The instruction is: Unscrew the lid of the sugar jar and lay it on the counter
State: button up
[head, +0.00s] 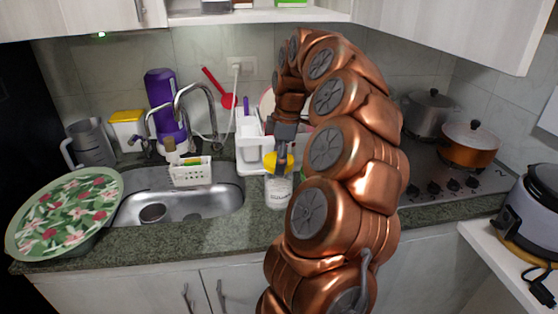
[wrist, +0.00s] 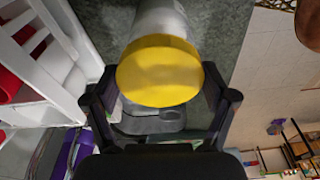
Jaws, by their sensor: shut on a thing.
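The sugar jar (head: 278,192) is a pale, whitish jar standing upright on the counter (head: 225,232), right of the sink. Its yellow lid (head: 271,162) is at the jar's mouth; I cannot tell whether it is still threaded. My gripper (head: 279,155) reaches down from above and is shut on the lid. In the wrist view the round yellow lid (wrist: 158,72) sits between the two dark fingers of my gripper (wrist: 159,80), one at each side. The jar body (wrist: 160,18) shows behind it. My arm hides the counter to the jar's right.
A white dish rack (head: 250,155) stands close behind and left of the jar. The sink (head: 190,205) with its faucet is to the left, beside a floral tray (head: 65,212). A stove with pots (head: 470,150) is at right. Counter in front of the sink is clear.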

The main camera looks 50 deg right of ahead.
jog(key=shift+r+p, duration=1.05)
jog(key=shift+r, duration=0.95)
